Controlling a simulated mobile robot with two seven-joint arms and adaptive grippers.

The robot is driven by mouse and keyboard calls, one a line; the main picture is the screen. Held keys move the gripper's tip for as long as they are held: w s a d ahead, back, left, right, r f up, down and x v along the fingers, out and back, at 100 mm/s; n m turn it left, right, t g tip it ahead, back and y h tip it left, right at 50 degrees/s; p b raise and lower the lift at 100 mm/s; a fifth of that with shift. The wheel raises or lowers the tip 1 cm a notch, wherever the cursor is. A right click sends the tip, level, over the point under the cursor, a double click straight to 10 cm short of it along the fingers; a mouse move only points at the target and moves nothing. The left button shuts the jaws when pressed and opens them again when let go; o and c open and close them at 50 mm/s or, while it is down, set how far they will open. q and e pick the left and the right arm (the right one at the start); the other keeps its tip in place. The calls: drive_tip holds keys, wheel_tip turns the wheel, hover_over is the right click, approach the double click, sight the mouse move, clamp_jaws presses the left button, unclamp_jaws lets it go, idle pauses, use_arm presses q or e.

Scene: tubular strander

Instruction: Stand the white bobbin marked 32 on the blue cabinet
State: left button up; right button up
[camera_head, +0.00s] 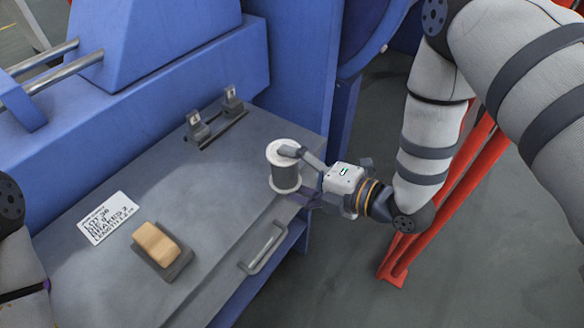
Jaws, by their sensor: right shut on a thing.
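A bobbin (284,176) with white flanges and a grey wound middle is upright at the right side of the blue cabinet (215,205), over its grey top near the edge. No number 32 can be read on it from here. My right gripper (287,170) reaches in from the right and is shut on the bobbin, with one finger across its upper flange and the other low by its base. I cannot tell whether the base touches the top. Part of my left arm (20,255) shows at the left edge; its gripper is out of view.
A tan block on a dark base (160,247) and a white lettered card (108,217) lie on the top's left part. A metal bracket fixture (215,121) stands behind. A handle (263,250) is at the front edge. Red rails (445,205) stand at right.

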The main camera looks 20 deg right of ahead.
drive_tip(key=o, duration=1.8)
drive_tip(key=shift+w, duration=0.1)
drive_tip(key=shift+o, duration=0.2)
